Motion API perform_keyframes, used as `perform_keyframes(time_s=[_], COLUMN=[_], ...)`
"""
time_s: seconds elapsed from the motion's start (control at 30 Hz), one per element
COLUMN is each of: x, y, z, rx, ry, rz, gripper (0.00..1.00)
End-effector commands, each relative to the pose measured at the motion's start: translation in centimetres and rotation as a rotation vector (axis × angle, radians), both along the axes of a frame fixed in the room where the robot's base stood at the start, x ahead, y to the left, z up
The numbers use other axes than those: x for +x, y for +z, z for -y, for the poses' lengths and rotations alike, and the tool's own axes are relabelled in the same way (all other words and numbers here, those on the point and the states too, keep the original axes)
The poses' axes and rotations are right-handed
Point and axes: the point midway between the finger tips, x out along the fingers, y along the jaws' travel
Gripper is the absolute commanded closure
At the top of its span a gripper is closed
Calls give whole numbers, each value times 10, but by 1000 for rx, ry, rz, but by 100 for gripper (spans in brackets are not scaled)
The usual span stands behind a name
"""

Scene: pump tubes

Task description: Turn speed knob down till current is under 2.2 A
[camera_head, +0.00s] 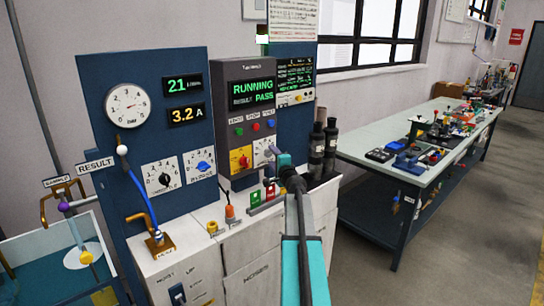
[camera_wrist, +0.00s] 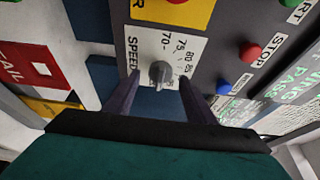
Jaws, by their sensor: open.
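The speed knob (camera_wrist: 160,74) is a grey knob on a white dial plate marked SPEED, seen in the wrist view. My gripper (camera_wrist: 160,84) is open, with one dark finger on each side of the knob; whether either finger touches it I cannot tell. In the head view my gripper (camera_head: 277,157) is at the dial plate (camera_head: 262,148) and partly covers it. The current display (camera_head: 186,114) reads 3.2 A in orange on the blue panel. The control screen (camera_head: 251,93) shows RUNNING and RESULT PASS.
A green display (camera_head: 184,86) reads 2.1, beside a round gauge (camera_head: 127,105). The red stop button (camera_wrist: 250,52) and a yellow plate (camera_wrist: 185,12) are close to the knob. Black cylinders (camera_head: 317,145) stand right of my gripper. A cluttered bench (camera_head: 385,137) is further right.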

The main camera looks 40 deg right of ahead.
Motion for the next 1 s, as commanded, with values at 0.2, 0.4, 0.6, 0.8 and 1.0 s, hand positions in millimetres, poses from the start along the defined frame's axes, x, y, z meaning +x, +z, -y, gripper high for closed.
perform_keyframes(time_s=[0.2, 0.4, 0.6, 0.8, 1.0], x=[11, 13, 13, 13, 12], y=[0, 0, 0, 0, 0], z=[6, 7, 7, 8, 8], rx=[0, 0, 0, 0, -1], ry=[0, 0, -1, -1, -1], rz=[0, 0, 0, 0, 0], gripper=[50, 50, 50, 82, 90])
